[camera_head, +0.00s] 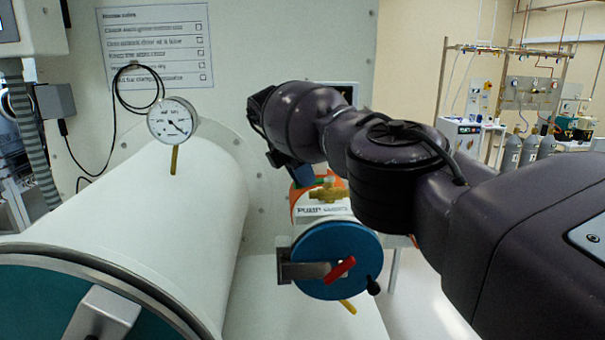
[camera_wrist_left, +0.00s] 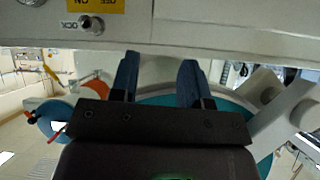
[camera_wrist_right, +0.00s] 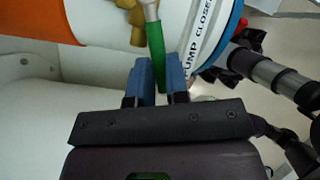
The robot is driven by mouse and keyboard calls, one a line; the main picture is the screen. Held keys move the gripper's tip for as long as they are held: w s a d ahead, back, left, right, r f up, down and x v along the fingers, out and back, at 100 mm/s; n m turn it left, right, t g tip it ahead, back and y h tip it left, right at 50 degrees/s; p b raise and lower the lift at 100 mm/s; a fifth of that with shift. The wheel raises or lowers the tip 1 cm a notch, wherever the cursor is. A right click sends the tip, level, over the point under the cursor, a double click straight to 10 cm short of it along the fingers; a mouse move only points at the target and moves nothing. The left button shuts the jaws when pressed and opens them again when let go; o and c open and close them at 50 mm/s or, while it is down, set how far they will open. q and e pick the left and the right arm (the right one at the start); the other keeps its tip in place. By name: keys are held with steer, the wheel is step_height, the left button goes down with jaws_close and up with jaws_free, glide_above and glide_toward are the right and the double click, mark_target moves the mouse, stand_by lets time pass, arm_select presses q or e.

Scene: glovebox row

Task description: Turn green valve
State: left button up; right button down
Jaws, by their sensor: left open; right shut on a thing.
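The green valve handle (camera_wrist_right: 156,55) is a lever on a silver stem beside a brass valve body (camera_wrist_right: 137,22) in the right wrist view. My right gripper (camera_wrist_right: 158,82) is shut on the free end of this handle, which lies between its blue fingers. My right gripper (camera_head: 300,174) is partly hidden there. My left gripper (camera_wrist_left: 158,82) shows only in the left wrist view, open with nothing between its fingers.
A large white cylinder (camera_head: 190,210) with a pressure gauge (camera_head: 172,120) stands at left. A blue round door (camera_head: 335,262) with a red handle (camera_head: 341,269) faces me below the valve. In the left wrist view a pale panel (camera_wrist_left: 200,22) lies just beyond the left fingers.

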steer(key=shift+r, duration=0.1)
steer(key=c, duration=1.1)
jaws_free()
